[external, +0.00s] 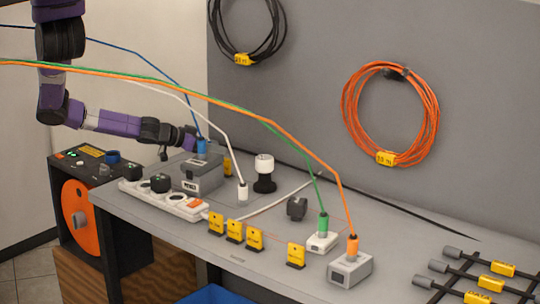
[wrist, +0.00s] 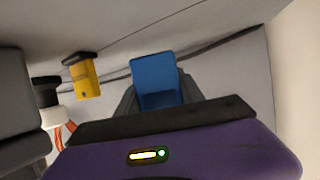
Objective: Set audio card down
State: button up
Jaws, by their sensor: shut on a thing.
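My gripper (wrist: 157,98) is shut on a blue card-like piece (wrist: 154,70), which shows between its dark fingers in the wrist view. Its writing, if any, cannot be read, so I cannot tell for sure that it is the audio card. In the external view my gripper is at the back left of the table, behind the grey box (external: 190,178), and its fingertips and the held piece are hidden or unclear. A yellow card on a black foot (external: 227,165) stands behind the box; a similar one shows upside down in the wrist view (wrist: 86,80).
The grey table (external: 180,225) holds a blue plug (external: 201,147), a white power strip (external: 165,197), a white-topped black piece (external: 264,172) and several yellow cards (external: 234,231) along the front. Cables arch overhead. A wall stands close behind.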

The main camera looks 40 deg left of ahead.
jog(key=shift+f, duration=1.2)
jog(key=shift+f, duration=0.2)
jog(key=o, duration=1.3)
jog(key=shift+o, duration=0.2)
jog(key=shift+r, duration=0.15)
jog(key=shift+r, duration=0.2)
jog(key=v, duration=1)
jog(key=shift+s+a+b, duration=0.25)
jog(key=shift+s+b, duration=0.05)
jog(key=shift+s+a+r, duration=0.15)
jog(key=shift+s+r, duration=0.05)
jog(key=shift+s, duration=0.35)
